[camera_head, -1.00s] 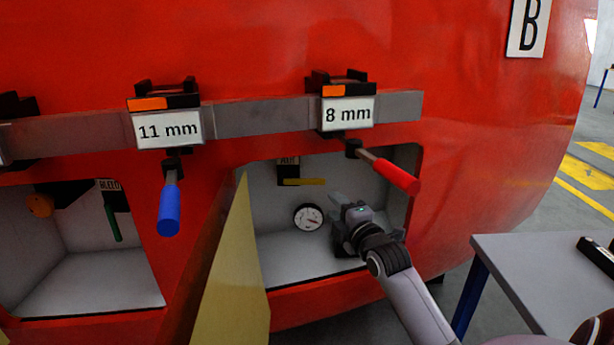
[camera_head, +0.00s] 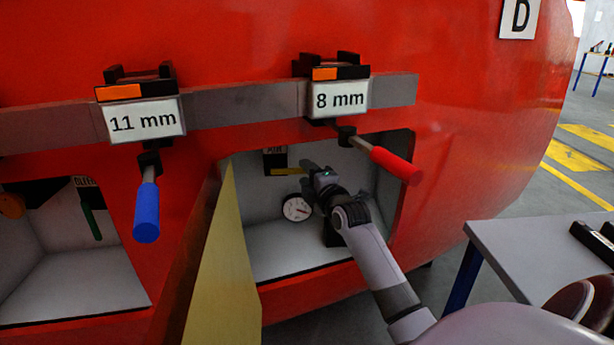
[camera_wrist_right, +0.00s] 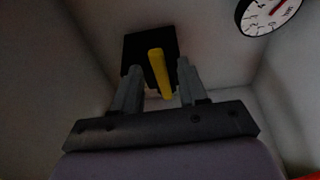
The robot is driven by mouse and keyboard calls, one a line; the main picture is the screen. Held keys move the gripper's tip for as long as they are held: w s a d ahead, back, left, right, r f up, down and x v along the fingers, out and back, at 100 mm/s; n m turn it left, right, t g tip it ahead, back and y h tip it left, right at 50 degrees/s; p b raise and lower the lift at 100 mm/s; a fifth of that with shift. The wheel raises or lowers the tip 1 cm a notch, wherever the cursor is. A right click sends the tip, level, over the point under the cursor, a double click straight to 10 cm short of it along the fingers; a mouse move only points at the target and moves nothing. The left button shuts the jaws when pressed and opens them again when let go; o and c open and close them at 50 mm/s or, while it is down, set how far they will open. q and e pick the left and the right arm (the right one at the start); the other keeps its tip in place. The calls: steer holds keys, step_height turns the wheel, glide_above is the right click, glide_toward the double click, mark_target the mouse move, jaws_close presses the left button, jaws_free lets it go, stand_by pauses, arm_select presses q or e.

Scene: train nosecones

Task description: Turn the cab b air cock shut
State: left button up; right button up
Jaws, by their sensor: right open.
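The air cock is a yellow handle (camera_head: 286,171) on a black block at the back of the open right compartment. It lies level in the head view. It also shows in the wrist view, as a yellow bar (camera_wrist_right: 159,72) in front of the black block (camera_wrist_right: 138,46). My right gripper (camera_head: 305,166) reaches into the compartment, close to the handle's right end. In the wrist view my right gripper (camera_wrist_right: 159,70) is open, with one finger on each side of the handle and gaps showing. Contact cannot be told. My left gripper is out of view.
A round gauge (camera_head: 297,208) sits below the handle. A red-handled tool (camera_head: 393,165) hangs over the opening's upper right; a blue-handled tool (camera_head: 147,210) hangs left. The yellowish door (camera_head: 222,265) stands open at the left. A grey table (camera_head: 530,250) is at the right.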

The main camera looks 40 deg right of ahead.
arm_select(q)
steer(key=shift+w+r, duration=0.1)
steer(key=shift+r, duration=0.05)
arm_select(e)
steer(key=shift+w, duration=0.2)
jaws_close()
steer(key=shift+f, duration=0.15)
